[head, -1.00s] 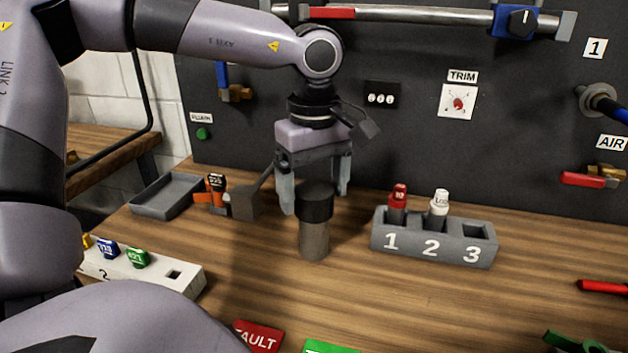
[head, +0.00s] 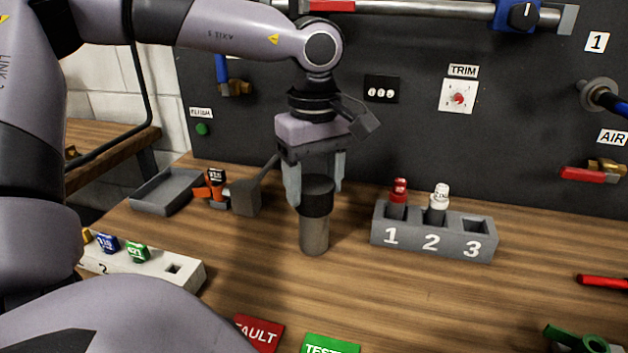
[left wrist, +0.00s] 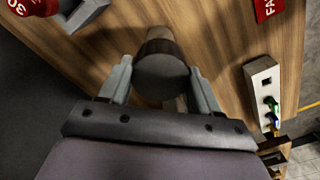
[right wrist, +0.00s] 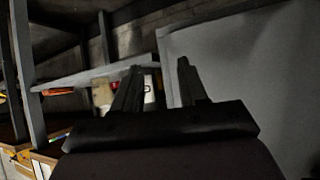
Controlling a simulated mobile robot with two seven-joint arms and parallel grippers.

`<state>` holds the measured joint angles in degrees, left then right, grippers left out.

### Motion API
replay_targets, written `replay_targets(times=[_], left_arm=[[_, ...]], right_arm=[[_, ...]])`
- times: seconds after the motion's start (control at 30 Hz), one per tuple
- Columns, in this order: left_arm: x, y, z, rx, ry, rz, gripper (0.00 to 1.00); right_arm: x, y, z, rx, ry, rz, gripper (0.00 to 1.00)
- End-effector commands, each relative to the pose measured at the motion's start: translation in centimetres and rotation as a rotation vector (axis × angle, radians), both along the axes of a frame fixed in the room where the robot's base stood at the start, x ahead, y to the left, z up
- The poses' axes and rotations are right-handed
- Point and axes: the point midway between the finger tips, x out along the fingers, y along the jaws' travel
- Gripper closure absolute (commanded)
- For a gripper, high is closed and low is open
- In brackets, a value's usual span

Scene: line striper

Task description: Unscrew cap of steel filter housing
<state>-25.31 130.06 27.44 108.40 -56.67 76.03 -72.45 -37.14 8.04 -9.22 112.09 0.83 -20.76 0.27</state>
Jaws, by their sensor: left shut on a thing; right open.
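The steel filter housing (head: 314,238) stands upright on the wooden bench, with its dark cap (head: 316,197) on top. My left gripper (head: 316,195) comes down from above with one finger on each side of the cap and is shut on it. In the left wrist view the round dark cap (left wrist: 161,75) lies between the two fingers. My right gripper (right wrist: 157,80) is open and empty in the right wrist view, away from the housing. It is not in the head view.
A grey rack (head: 433,236) numbered 1 to 3 holds a red and a white cartridge, with slot 3 empty. A grey tray (head: 168,191) and a white block (head: 150,268) lie to the left. Red (head: 258,332) and green (head: 330,345) plates lie in front.

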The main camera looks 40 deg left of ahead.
Motion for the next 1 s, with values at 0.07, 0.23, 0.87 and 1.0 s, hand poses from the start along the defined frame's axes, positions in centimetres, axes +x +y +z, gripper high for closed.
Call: replay_targets(times=[0.07,0.23,0.87,1.0], left_arm=[[0.0,0.0,-0.2,0.001,-0.003,0.077,0.80],[0.0,0.0,-0.2,0.001,-0.003,0.280,0.80],[0.0,0.0,-0.2,0.002,-0.002,0.556,0.80],[0.0,0.0,-0.1,0.001,-0.002,0.707,0.80]], right_arm=[[0.0,0.0,-0.8,0.000,-0.001,0.000,0.57],[0.0,0.0,-1.7,0.000,0.000,0.000,0.57],[0.0,0.0,-2.9,-0.001,0.000,0.002,0.57],[0.0,0.0,-3.5,0.000,0.000,0.001,0.57]])
